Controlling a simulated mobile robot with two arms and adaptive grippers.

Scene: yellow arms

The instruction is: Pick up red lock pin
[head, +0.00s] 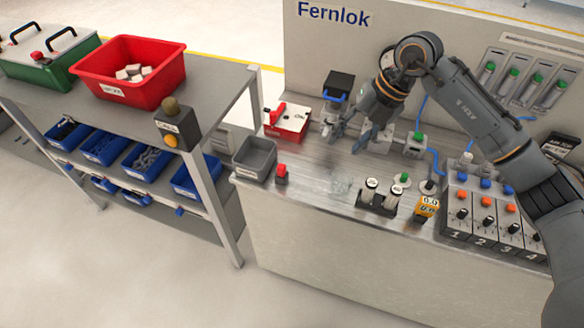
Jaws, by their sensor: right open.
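A small red-topped piece (281,173), which looks like the red lock pin, stands on the metal bench top near its front left edge, just right of a grey bin. My right gripper (347,138) reaches in from the right and is open, with its fingers pointing down to the left above the middle of the bench. It is apart from the red piece, to the right of it and farther back. Nothing shows between its fingers. My left gripper is not in view.
An empty grey bin (254,158) and a red box with a raised red part (287,122) stand near the red piece. A holder with white-capped cylinders (378,196) and a numbered control panel (486,211) are to the right. A shelf with a red bin (130,72) is left.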

